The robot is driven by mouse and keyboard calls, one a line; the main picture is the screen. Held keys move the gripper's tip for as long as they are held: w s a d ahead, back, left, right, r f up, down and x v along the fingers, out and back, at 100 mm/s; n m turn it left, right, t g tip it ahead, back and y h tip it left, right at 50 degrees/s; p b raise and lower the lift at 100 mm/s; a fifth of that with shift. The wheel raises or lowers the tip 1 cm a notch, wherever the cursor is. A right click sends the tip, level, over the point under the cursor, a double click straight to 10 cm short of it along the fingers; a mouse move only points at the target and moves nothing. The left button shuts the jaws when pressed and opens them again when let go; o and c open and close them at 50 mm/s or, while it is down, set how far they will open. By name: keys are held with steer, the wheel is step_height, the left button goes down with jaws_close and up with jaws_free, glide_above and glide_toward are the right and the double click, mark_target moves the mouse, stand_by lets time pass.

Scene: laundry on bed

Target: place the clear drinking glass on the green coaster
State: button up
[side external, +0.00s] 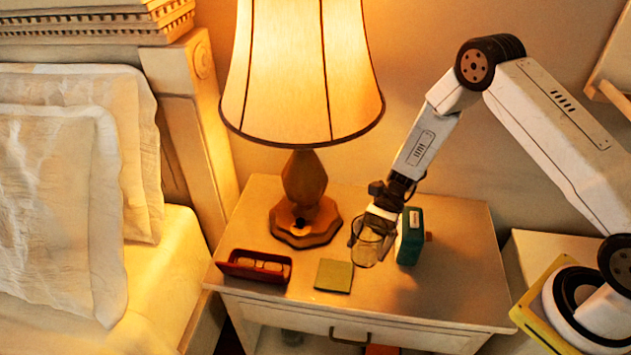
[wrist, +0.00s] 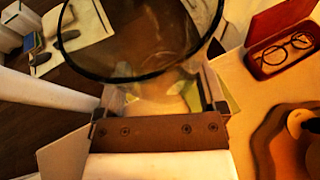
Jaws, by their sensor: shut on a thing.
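The clear drinking glass (side external: 368,250) is in my gripper (side external: 373,228), over the nightstand to the right of the coaster. My gripper is shut on it. In the wrist view the glass (wrist: 140,40) fills the top middle, its dark rim nearest the camera, with my gripper (wrist: 160,100) around its lower part. The green coaster (side external: 334,275) lies bare and flat near the nightstand's front edge. In the wrist view only a greenish edge of it (wrist: 222,88) shows beside the gripper. I cannot tell whether the glass touches the nightstand.
The lamp (side external: 305,195) stands behind the coaster, its wide shade overhanging. An open red case with glasses (side external: 255,266) lies left of the coaster. A teal box (side external: 411,240) stands close right of the glass. The nightstand top (side external: 460,265) is clear at right.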

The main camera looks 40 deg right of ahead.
steer(key=s+d+r+n+g+h, duration=0.1)
steer(key=s+d+n+g+h, duration=0.15)
steer(key=s+n+h, duration=0.6)
steer(key=s+d+n+g+h, duration=0.1)
steer(key=s+n+g+h, duration=0.35)
steer(key=n+h, duration=0.75)
steer(key=w+a+r+n+t+h, duration=0.2)
steer(key=w+n+t, duration=0.1)
steer(key=n+t, duration=0.55)
steer(key=w+a+r+n+t+h, duration=0.1)
steer(key=w+a+n+t+h, duration=0.1)
steer(key=n+t, duration=0.7)
steer(key=shift+m+t, duration=0.6)
steer(key=shift+t, duration=0.05)
steer(key=shift+w+a+f, duration=0.1)
steer(key=shift+f, duration=1.05)
steer(key=shift+w+a+f, duration=0.1)
steer(key=shift+f, duration=1.05)
